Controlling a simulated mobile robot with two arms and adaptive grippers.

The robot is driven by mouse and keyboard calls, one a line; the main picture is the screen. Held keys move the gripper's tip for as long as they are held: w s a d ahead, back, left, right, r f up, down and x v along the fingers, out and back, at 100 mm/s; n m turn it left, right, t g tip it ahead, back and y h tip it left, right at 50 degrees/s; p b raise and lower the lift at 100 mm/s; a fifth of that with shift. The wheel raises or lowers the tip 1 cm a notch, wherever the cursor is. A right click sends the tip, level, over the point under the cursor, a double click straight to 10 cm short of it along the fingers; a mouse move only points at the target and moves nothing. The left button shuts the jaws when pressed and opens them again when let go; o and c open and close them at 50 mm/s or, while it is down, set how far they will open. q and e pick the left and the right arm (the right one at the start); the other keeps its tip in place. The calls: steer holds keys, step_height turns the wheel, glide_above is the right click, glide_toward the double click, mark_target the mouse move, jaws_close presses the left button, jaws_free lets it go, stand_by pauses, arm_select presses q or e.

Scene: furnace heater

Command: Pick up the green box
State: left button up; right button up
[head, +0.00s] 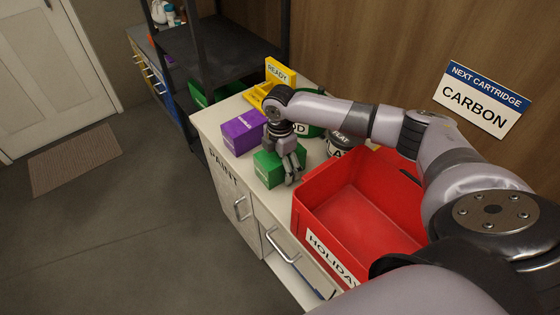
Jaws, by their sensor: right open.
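A green box (266,171) sits on the pale cabinet top (208,121), near its front edge. My right gripper (291,176) reaches down from above at the box's right side, with its fingers at the box and partly covering it. The gripper is open. I cannot tell whether a finger touches the box. My left gripper is not in view.
A purple box (241,132) stands just behind and left of the green box. A red bin (345,205) is close on the right. Cans (341,143) and a yellow holder (258,95) stand behind.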

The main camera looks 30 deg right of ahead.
steer(key=shift+c, duration=0.3)
steer(key=c, duration=1.3)
